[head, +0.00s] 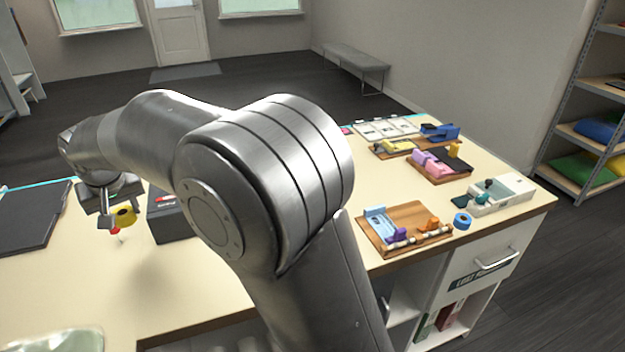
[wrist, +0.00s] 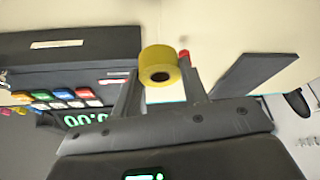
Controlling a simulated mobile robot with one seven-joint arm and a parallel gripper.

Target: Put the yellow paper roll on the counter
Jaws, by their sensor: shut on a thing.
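The yellow paper roll (head: 125,214) is at the left in the head view, over the pale counter (head: 200,288). It also shows in the wrist view (wrist: 158,60), with its dark core hole facing the camera. My gripper (head: 108,212) is shut on the roll; in the wrist view its two fingers (wrist: 158,82) stand on either side of it. The roll seems to be a little above the counter, but the exact gap is hard to tell. A small red thing (wrist: 184,57) shows beside the right finger.
A black device (wrist: 75,85) with coloured keys and a green display stands close to the gripper. A dark flat panel (head: 28,215) lies at the far left. Wooden trays (head: 405,215) with small items, a blue roll (head: 462,221) and a white box (head: 505,195) occupy the right. The front-left counter is mostly clear.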

